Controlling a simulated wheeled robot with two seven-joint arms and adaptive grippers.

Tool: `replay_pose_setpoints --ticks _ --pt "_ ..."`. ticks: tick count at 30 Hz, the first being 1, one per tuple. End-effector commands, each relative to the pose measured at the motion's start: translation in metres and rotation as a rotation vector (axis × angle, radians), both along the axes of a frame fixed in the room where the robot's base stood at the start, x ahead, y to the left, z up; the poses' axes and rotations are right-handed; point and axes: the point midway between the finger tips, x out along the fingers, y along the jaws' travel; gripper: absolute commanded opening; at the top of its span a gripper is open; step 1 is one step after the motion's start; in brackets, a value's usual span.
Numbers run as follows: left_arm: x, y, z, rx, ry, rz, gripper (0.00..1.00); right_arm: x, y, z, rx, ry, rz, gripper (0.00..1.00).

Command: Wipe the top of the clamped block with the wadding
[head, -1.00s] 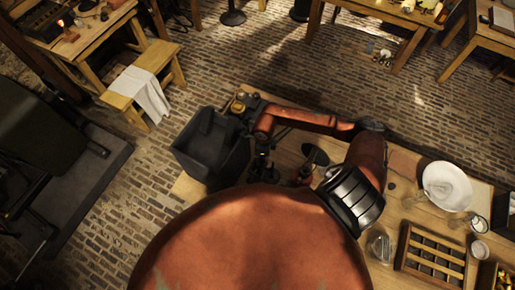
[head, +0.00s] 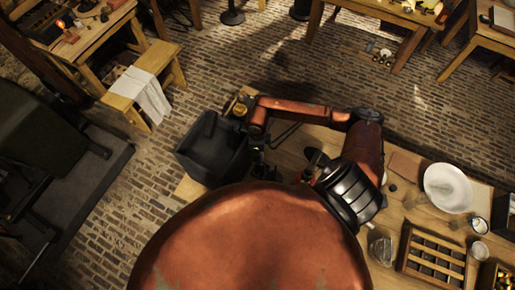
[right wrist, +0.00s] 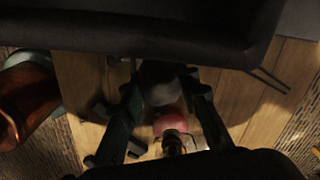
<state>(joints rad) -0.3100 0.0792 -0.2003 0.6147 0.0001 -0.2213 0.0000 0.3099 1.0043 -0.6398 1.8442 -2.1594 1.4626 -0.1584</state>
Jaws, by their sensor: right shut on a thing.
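My right gripper (right wrist: 165,112) points down over the wooden table in the right wrist view. Its two dark fingers are shut on a pale grey, soft-looking lump (right wrist: 160,88), apparently the wadding. A reddish rounded thing (right wrist: 170,123) with a dark metal part shows just below it; I cannot tell whether they touch. In the head view the right gripper (head: 258,165) is small and dark beside a dark box, and its grip is hidden. I cannot make out the clamped block for certain. My left gripper is in neither view.
The dark grey open box (head: 208,148) stands close to the right gripper at the table's left end. A white basin (head: 447,188), a wooden slotted rack (head: 432,257) and glass jars (head: 381,248) are on the right. My arm hides much of the table's middle.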

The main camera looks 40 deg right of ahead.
Motion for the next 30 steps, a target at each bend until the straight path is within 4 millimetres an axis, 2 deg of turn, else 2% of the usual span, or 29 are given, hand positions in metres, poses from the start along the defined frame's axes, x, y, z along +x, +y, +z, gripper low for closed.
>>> replay_pose_setpoints --ticks 3,10,15,30 --pt "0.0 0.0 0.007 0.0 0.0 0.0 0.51 0.001 0.001 0.013 0.0 -0.001 0.002 0.1" --pt "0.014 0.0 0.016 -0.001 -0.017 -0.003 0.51 0.002 0.002 0.029 0.0 0.0 0.006 0.1" --pt "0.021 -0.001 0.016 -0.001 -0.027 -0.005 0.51 0.001 0.002 0.03 0.001 0.001 0.006 0.1" --pt "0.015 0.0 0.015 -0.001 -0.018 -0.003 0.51 0.002 0.002 0.03 0.001 0.001 0.006 0.1"
